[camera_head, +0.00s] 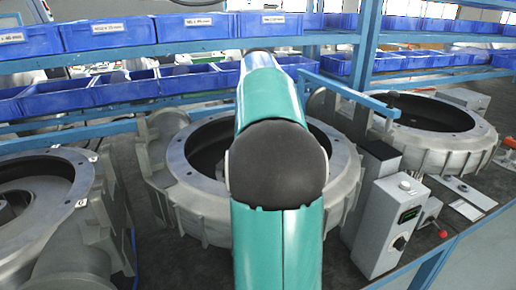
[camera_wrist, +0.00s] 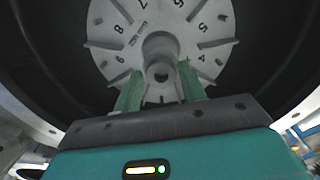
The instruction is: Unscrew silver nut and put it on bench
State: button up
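In the wrist view my gripper (camera_wrist: 160,78) has two green fingers spread apart, with a gap between them. Beyond the fingers is a grey disc (camera_wrist: 110,25) with raised ribs and numbers around its face. A round grey hub (camera_wrist: 160,45) stands at its centre, in line with the gap, and shows a small dark round centre. I cannot make out a separate silver nut, nor tell whether the fingers touch the hub. In the head view my arm hides the gripper and the middle of the central blower housing (camera_head: 200,205).
Other round housings stand left (camera_head: 35,195) and right (camera_head: 435,118). A grey control box (camera_head: 385,225) stands on the dark bench (camera_head: 345,272), right of the central housing. Blue bins (camera_head: 108,32) line the shelves behind. A dark housing wall (camera_wrist: 50,60) surrounds the disc in the wrist view.

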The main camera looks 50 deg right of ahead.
dwell(0.4)
jog(key=m, duration=0.6)
jog(key=shift+m, duration=0.3)
jog(key=m, duration=1.2)
jog(key=shift+m, duration=0.3)
jog(key=m, duration=0.6)
jog(key=shift+s, duration=0.1)
jog(key=shift+c, duration=0.2)
